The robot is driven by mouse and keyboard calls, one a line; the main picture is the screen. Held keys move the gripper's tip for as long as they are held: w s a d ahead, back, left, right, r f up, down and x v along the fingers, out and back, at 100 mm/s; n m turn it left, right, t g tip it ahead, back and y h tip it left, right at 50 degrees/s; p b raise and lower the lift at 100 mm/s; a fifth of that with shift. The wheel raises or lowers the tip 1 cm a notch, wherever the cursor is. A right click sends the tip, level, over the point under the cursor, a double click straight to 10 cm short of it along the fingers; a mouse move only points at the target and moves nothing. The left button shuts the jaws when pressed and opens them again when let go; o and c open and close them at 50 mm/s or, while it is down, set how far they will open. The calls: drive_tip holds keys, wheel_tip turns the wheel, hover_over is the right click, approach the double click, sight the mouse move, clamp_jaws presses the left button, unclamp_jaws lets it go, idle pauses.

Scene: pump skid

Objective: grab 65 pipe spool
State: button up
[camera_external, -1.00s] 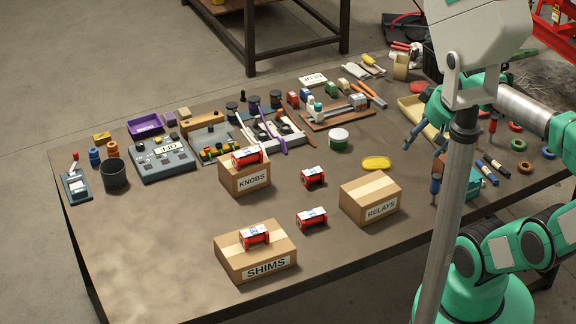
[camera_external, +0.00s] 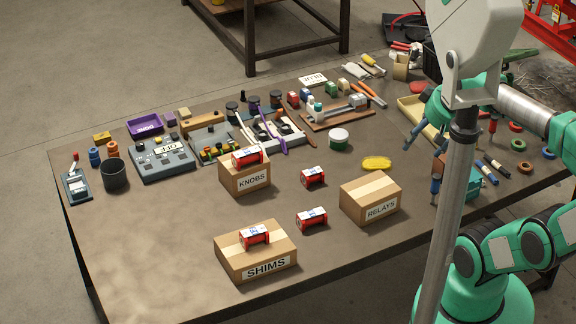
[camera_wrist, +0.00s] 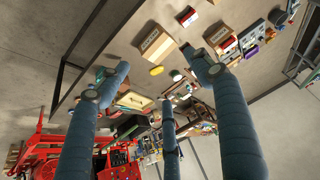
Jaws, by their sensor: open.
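Several red pipe spools with white labels are in the external view; their numbers are too small to read. One spool (camera_external: 247,156) lies on the KNOBS box (camera_external: 245,180), and one (camera_external: 255,234) on the SHIMS box (camera_external: 240,258). Two lie on the bare table, one farther back (camera_external: 313,176) and one nearer (camera_external: 311,218). My gripper (camera_external: 424,163) is open and empty above the right part of the table, apart from all the spools. Its spread fingers (camera_wrist: 160,80) show in the wrist view, where a red spool (camera_wrist: 187,16) appears small and distant.
The RELAYS box (camera_external: 370,198) stands between my gripper and the spools. A yellow dish (camera_external: 376,163) and a white-lidded jar (camera_external: 339,139) are behind it. Tools and devices crowd the table's back. The table's front left (camera_external: 150,240) is clear.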

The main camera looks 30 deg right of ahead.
drive_tip(key=shift+w+r, duration=0.1)
drive_tip(key=w+a+f+n+g, duration=0.15)
drive_tip(key=w+n, duration=0.35)
drive_tip(key=w, duration=0.9)
drive_tip(key=w+f+n+g, duration=0.1)
drive_tip(key=w+f+n, duration=0.25)
drive_tip(key=w, duration=1.05)
drive_tip(key=w+a+f+n+g+b, duration=0.1)
drive_tip(key=w+f+n+g, duration=0.2)
drive_tip(key=w+f+n, duration=0.6)
drive_tip(key=w+f, duration=1.4)
drive_tip(key=f, duration=0.3)
drive_tip(key=shift+a+f, duration=0.2)
drive_tip(key=shift+a, duration=0.2)
drive_tip(key=b, duration=0.2)
hover_over(312, 169)
drive_tip(key=shift+f, duration=4.3)
